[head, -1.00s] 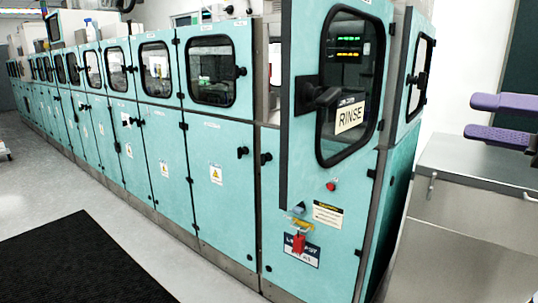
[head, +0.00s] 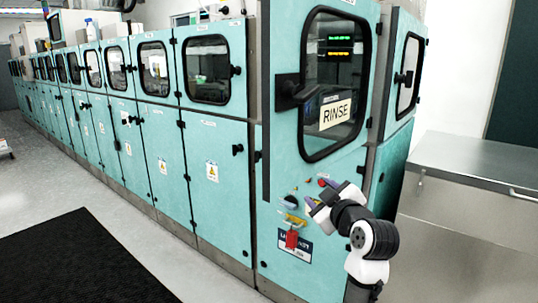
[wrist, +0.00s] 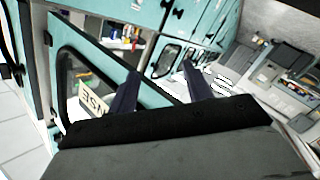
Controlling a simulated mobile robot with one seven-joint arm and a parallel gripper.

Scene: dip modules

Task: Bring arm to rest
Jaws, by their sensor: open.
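My gripper (head: 314,198) is in the lower middle right of the head view, in front of the teal RINSE cabinet (head: 340,175) below its window. Its dark purple fingers are small there and partly hidden by the white and black wrist. In the wrist view my gripper (wrist: 160,82) has its two fingers spread apart with nothing between them. My arm (head: 368,238) rises from the bottom edge, bent towards the cabinet. I cannot tell whether the fingers touch the cabinet front.
The RINSE door has a black handle (head: 296,92) and a RINSE sign (head: 336,114). A row of teal cabinets (head: 150,160) runs left. A metal bench (head: 465,170) stands right. The grey floor and black mat (head: 80,260) are clear.

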